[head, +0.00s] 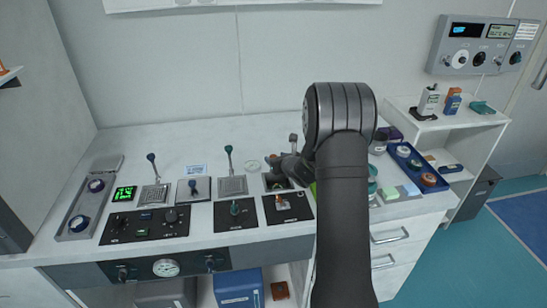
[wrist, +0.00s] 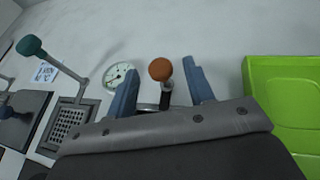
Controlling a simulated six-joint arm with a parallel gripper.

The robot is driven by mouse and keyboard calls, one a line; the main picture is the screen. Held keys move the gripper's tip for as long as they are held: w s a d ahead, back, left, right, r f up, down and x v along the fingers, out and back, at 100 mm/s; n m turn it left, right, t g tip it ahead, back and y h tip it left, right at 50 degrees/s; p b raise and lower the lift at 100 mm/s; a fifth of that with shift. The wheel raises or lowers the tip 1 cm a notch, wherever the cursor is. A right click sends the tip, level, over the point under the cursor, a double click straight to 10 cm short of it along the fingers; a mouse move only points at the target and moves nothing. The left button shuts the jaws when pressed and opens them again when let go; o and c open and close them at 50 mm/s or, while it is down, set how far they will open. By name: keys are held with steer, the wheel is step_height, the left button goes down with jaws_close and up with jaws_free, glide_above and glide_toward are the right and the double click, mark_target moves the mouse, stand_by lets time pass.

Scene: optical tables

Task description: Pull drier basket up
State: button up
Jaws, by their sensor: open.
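In the wrist view, an orange-brown ball knob (wrist: 160,69) on a short dark stem stands between my two blue fingers. I take it for the drier basket's handle; the basket itself is hidden behind my gripper's body. My gripper (wrist: 162,80) is open, with one finger on each side of the knob and a gap on both sides. In the head view, my gripper (head: 284,172) is low over the bench, at a dark square opening behind the front control panels. My arm hides much of that spot.
A teal-knobbed lever (head: 229,160) on a perforated plate stands just left of my gripper. A small round dial (wrist: 120,74) lies close behind the left finger. A bright green tray (wrist: 285,103) is close on the right. The bench behind is clear to the wall.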

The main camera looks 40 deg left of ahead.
mark_target(274, 156)
steer(key=shift+x, duration=1.55)
steer(key=shift+r, duration=0.1)
jaws_close()
